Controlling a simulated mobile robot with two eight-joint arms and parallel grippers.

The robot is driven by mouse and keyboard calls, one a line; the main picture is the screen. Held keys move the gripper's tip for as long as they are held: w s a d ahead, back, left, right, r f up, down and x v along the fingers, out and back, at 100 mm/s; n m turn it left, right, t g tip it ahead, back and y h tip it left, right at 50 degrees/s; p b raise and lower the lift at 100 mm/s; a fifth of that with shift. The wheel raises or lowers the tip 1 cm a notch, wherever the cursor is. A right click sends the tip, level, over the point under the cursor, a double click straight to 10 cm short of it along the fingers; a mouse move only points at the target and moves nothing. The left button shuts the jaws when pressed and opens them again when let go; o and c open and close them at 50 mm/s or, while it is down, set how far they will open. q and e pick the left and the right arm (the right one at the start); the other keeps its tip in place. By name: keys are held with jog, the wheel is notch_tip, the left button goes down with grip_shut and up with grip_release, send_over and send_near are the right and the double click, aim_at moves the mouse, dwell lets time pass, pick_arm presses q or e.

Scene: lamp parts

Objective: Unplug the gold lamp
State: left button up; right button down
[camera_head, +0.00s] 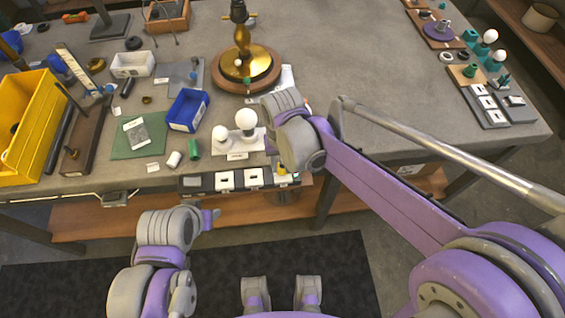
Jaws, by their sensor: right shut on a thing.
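The gold lamp (242,42) stands upright on a round wooden base at the back middle of the workbench; its top is cut off by the frame. A dark strip with white outlet plates (224,181) lies along the bench's front edge. My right gripper (281,164) is at the right end of this strip, mostly hidden by my own wrist. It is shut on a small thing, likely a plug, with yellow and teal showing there. The lamp's cord cannot be traced. My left gripper (209,218) is low in front of the bench, away from the lamp; its jaw opening is unclear.
Two white bulbs on a white holder (238,151) stand just behind the strip. A blue bin (187,110), green mat (139,136) and yellow bin (32,125) are to the left. More outlet plates (486,103) lie at the right.

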aim_at(282, 164)
jog(key=shift+r, duration=0.1)
jog(key=shift+r+p, duration=1.6)
jog(key=shift+r, duration=0.8)
